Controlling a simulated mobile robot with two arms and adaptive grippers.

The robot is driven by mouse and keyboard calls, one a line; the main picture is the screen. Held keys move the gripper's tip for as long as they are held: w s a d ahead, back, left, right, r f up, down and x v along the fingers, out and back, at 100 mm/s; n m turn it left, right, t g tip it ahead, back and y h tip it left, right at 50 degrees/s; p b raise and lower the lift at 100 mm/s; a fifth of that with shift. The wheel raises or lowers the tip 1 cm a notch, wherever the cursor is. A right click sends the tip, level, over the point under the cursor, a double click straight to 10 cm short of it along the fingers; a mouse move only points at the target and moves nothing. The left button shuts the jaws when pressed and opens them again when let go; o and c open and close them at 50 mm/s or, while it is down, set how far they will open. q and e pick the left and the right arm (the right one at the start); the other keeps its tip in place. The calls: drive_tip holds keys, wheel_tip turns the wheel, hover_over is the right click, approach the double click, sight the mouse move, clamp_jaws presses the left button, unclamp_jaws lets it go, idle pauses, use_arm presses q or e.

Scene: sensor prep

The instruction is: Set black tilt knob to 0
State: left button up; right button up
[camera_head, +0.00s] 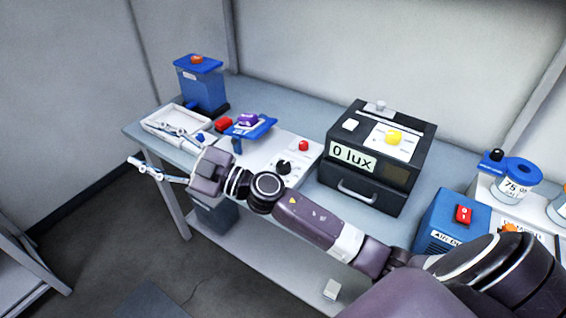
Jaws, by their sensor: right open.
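The black tilt knob (283,167) sits on the sloped white top of a panel (311,150) in the middle of the table. A light mark shows near it, but its setting is too small to read. My right arm comes in from the lower right and crosses in front of the panel. My right gripper (150,144) is left of the knob and well apart from it, at the table's left front edge. Its fingers are spread and hold nothing; one reaches over the white tray, the other beyond the edge. My left gripper is not in view.
A red button (303,145) is beside the knob. A blue stand with a purple piece (247,119) is behind it. The white tray (155,124) and a blue box (203,88) stand left. The black "0 lux" box (385,196) and blue unit (437,219) stand right.

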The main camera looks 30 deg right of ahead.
wheel_tip(320, 180, down, 7)
drive_tip(key=a+n+g, duration=0.3)
drive_tip(key=n+g, duration=0.4)
drive_tip(key=g, duration=0.1)
drive_tip(key=w+d+f+g+h, duration=0.1)
drive_tip(key=d+f+g+h, duration=0.2)
drive_tip(key=d+f, duration=0.25)
drive_tip(key=d+m+g+h, duration=0.1)
drive_tip(key=d+h, duration=0.2)
drive_tip(key=d, duration=0.5)
drive_tip(key=d+f+m+g+h, duration=0.1)
drive_tip(key=d+m+h, duration=0.1)
drive_tip(key=d, duration=0.5)
drive_tip(key=s+d+f+m+g+h, duration=0.1)
drive_tip(key=d+h, duration=0.2)
drive_tip(key=d, duration=0.5)
drive_tip(key=shift+d+m+h, duration=0.35)
drive_tip(key=shift+m+h, duration=0.05)
drive_tip(key=r+m+g+h, duration=0.1)
drive_tip(key=m+h, duration=0.1)
hover_over(283, 165)
drive_tip(key=shift+s+r, duration=0.15)
drive_tip(key=shift+s, duration=0.15)
drive_tip(key=f, duration=0.2)
drive_tip(key=f+p, duration=0.1)
drive_tip(key=f, duration=0.2)
drive_tip(key=f+p, duration=0.1)
drive_tip(key=f, duration=0.1)
drive_tip(key=shift+w+f, duration=0.25)
drive_tip(key=shift+f, duration=0.05)
